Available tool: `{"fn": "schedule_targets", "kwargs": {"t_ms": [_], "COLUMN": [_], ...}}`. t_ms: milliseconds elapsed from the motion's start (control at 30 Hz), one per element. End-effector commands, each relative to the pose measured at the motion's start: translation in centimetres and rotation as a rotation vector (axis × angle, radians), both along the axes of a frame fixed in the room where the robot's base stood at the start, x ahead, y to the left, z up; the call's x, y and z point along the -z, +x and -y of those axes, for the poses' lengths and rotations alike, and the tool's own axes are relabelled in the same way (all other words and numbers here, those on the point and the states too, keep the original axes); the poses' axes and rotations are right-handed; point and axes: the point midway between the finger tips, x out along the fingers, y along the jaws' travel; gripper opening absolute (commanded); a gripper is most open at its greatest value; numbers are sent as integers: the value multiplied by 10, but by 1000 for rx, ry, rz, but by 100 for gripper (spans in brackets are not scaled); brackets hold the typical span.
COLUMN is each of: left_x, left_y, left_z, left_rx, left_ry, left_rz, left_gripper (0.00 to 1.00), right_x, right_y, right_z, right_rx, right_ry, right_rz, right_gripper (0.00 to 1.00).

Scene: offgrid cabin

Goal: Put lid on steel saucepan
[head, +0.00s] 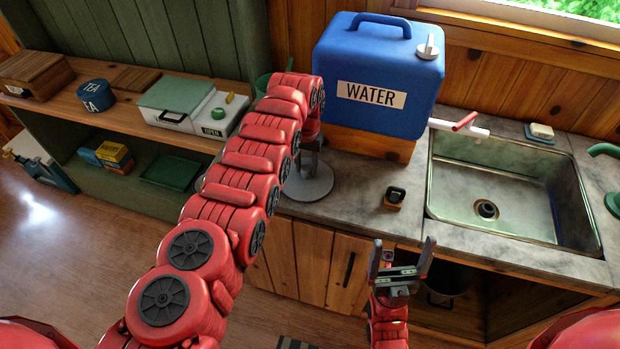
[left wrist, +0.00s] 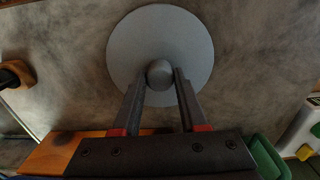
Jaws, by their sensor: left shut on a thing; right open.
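A round grey lid (head: 318,187) is at the counter's left part, below the blue water container. It also shows in the left wrist view (left wrist: 190,40), with a round knob (left wrist: 160,74) near its middle. My left gripper (head: 308,165) is over the lid, its fingers shut on the knob; it also shows in the left wrist view (left wrist: 162,78). I cannot tell whether the lid touches the counter. My right gripper (head: 403,258) is open and empty in front of the counter's edge. I see no clear steel saucepan; a dark pot-like shape (head: 440,288) under the sink is partly hidden.
The blue water container (head: 380,75) stands on a wooden block behind the lid. A small black and wooden object (head: 395,198) sits on the counter (head: 360,210) to the right. The sink (head: 500,190) is further right. Shelves (head: 120,110) hold boxes and a tin at left.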

Motion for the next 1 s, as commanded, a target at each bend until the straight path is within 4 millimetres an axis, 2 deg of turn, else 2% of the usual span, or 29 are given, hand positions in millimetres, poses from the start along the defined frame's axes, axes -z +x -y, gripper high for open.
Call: {"fn": "schedule_targets", "kwargs": {"t_ms": [1000], "left_x": [-16], "left_y": [0], "left_z": [0], "left_rx": [0], "left_ry": [0], "left_rz": [1], "left_gripper": [0], "right_x": [-13], "right_y": [0], "right_z": [0], "right_rx": [0], "right_ry": [0], "right_rz": [0], "right_gripper": [94]}}
